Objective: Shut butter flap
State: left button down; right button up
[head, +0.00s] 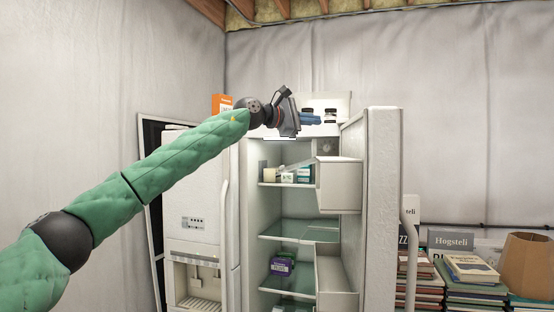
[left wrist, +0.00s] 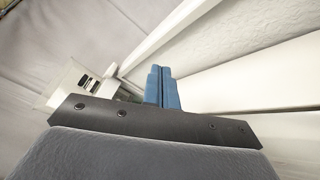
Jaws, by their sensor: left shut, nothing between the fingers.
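The white fridge (head: 250,200) stands open, its door (head: 385,200) swung out to the right with bins on its inner side. A slanted pale edge (head: 352,119) at the top of the door's inner side may be the butter flap; I cannot tell its exact position. My left gripper (head: 318,119) is high in front of the fridge's top opening, left of the door's upper part. Its blue fingers are shut and empty. In the left wrist view the fingers (left wrist: 162,86) point toward pale panels, with no clear contact. My right gripper is out of view.
Small cartons (head: 303,174) stand on an upper shelf, and a purple box (head: 281,266) lies lower. A white door bin (head: 340,185) juts out below my gripper. An orange box (head: 222,103) is on top. Book stacks (head: 473,285) stand to the right.

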pick_arm(q)
jog(key=s+a+m+t+y, duration=0.1)
jog(key=a+m+t+y, duration=0.1)
jog(key=a+m+y, duration=1)
jog(key=w+d+f+n+p, duration=0.1)
jog(key=w+d+f+p, duration=0.1)
jog(key=w+f+p, duration=0.4)
notch_tip(320, 180, down, 5)
jog(key=shift+w+r+n+y, duration=0.2)
jog(key=shift+w+n+y, duration=0.1)
jog(key=shift+w+n, duration=0.1)
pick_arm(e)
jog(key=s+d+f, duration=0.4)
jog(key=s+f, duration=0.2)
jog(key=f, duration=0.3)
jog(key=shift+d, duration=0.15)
pick_arm(q)
jog(key=shift+s+f, duration=0.1)
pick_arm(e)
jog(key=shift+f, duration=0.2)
